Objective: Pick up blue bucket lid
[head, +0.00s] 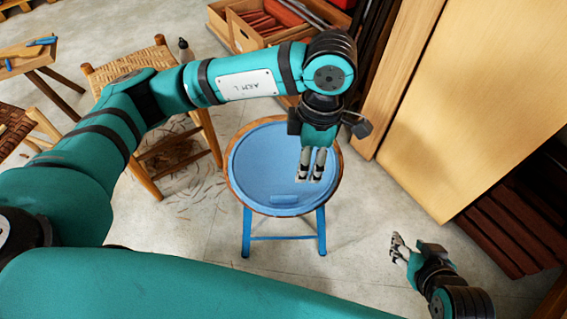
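A round blue disc (258,160), which appears to be the bucket lid, lies flat on a round stool with a wooden rim (232,184) and blue legs (246,232). A small raised blue bar shows near the disc's front edge. My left gripper (310,178) points down over the right part of the disc. Its two fingers are close together with nothing visible between them. I cannot tell whether the fingertips touch the disc. My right gripper (394,246) is low at the right, well apart from the stool, and its finger opening is unclear.
A woven-seat chair (130,65) stands just left of the stool, with shavings on the floor. A wooden crate (245,38) is behind. Tall wooden boards (480,90) and dark red slats (500,235) stand at the right. The floor in front of the stool is clear.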

